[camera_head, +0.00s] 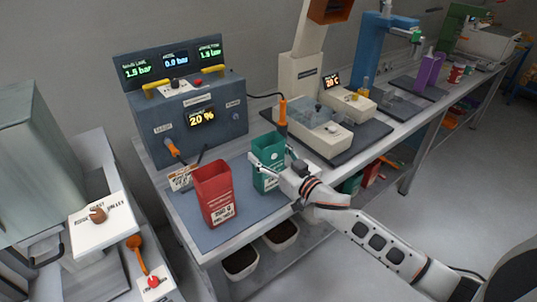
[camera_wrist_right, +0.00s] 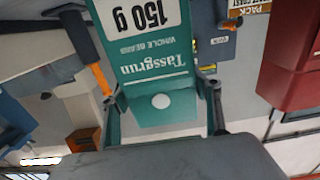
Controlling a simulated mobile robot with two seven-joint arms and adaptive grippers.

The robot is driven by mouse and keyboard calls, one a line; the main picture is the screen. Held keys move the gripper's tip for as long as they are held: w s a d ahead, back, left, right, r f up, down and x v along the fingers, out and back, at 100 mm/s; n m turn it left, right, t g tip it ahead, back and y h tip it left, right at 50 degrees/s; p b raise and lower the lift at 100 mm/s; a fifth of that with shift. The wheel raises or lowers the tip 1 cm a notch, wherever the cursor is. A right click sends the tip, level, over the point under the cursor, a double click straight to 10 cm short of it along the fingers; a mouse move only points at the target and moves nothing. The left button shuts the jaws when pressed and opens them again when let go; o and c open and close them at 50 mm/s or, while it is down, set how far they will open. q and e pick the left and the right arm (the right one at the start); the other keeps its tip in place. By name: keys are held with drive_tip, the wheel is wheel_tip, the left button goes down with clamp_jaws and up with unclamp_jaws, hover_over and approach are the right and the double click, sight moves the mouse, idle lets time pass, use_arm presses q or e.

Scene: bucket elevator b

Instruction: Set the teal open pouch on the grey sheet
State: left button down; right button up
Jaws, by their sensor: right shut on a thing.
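The teal open pouch (camera_head: 266,148) stands upright at the right part of the blue-grey sheet (camera_head: 207,239) on the near bench. My right gripper (camera_head: 269,165) is shut on the pouch, with a finger on each side of it. In the right wrist view the pouch (camera_wrist_right: 150,50) appears upside down, with white print, between the two fingers (camera_wrist_right: 163,105). I cannot tell whether its base touches the sheet. My left gripper is not in view.
A red open pouch (camera_head: 215,196) stands left of the teal one. A dark control box (camera_head: 190,110) with lit displays is behind. A white scale-like device (camera_head: 320,130) sits on a dark mat at right. Two dark-filled bins (camera_head: 240,264) are below. The sheet's front is clear.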

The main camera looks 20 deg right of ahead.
drive_tip(key=shift+f, duration=0.1)
drive_tip(key=o, duration=0.8)
drive_tip(key=shift+o, duration=0.2)
drive_tip(key=shift+r, duration=0.2)
drive_tip(key=shift+s+d+f, duration=0.1)
drive_tip(key=shift+s+f, duration=0.05)
drive_tip(key=shift+s, duration=0.15)
drive_tip(key=v, duration=1.1)
drive_tip(key=s+a+f+g+h, duration=0.1)
drive_tip(key=s+f+g, duration=0.2)
drive_tip(key=s+f, duration=0.7)
drive_tip(key=s+a+f+g+h, duration=0.2)
drive_tip(key=s+f, duration=0.9)
drive_tip(key=f, duration=0.6)
drive_tip(key=shift+a+g+b, duration=0.2)
drive_tip(key=shift+g+b, duration=0.15)
drive_tip(key=shift+g, duration=0.25)
